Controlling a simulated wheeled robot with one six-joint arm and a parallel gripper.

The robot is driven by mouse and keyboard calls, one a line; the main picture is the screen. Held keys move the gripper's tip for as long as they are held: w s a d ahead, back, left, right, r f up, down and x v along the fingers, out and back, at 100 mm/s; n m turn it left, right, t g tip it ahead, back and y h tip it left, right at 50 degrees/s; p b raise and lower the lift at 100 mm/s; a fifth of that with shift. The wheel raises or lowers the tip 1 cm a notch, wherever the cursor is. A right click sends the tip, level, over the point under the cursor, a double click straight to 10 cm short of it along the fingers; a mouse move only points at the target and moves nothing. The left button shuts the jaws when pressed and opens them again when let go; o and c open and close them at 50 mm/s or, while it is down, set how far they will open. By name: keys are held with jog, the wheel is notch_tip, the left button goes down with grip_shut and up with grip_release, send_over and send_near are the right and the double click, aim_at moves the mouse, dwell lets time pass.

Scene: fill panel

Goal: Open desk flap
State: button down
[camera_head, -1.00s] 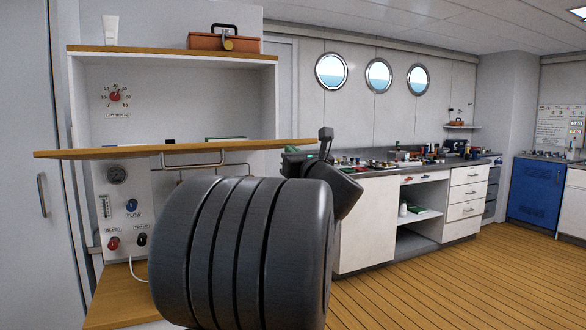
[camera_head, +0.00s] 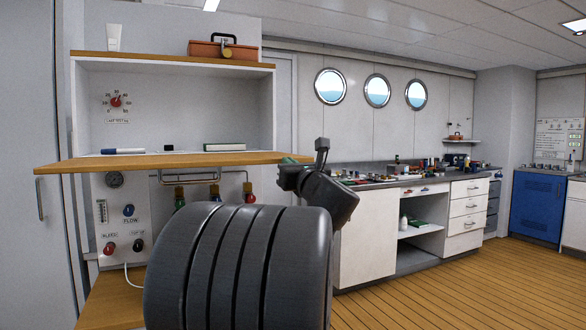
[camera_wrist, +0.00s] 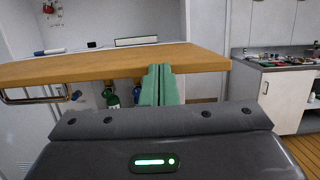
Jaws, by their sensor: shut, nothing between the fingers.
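The desk flap (camera_head: 120,162) is a wooden board standing out roughly level from the white cabinet, with a metal bar handle beneath its front edge. In the wrist view the flap (camera_wrist: 90,68) crosses the upper picture, with the handle (camera_wrist: 32,98) at far left. My gripper (camera_wrist: 158,68) has green fingers closed together with nothing between them. They overlap the flap's front edge near its right end. I cannot tell whether they touch it. In the head view my gripper (camera_head: 287,161) is at the flap's right corner, fingertips partly hidden.
A blue marker (camera_head: 123,151) and a green-edged book (camera_head: 224,147) lie behind the flap's top. Bottles with brass tops (camera_head: 215,192) stand underneath. A workbench (camera_head: 365,235) with cluttered top is at right. The wooden floor (camera_head: 455,290) is open in front.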

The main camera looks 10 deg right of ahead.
jog(key=r+p+v, duration=0.1)
jog(key=v, duration=0.9)
jog(key=shift+r, duration=0.2)
jog(key=r+p+x, duration=0.2)
jog(key=p+x, duration=0.3)
jog(key=x, duration=0.6)
jog(key=shift+s, duration=0.2)
jog(key=shift+d, duration=0.1)
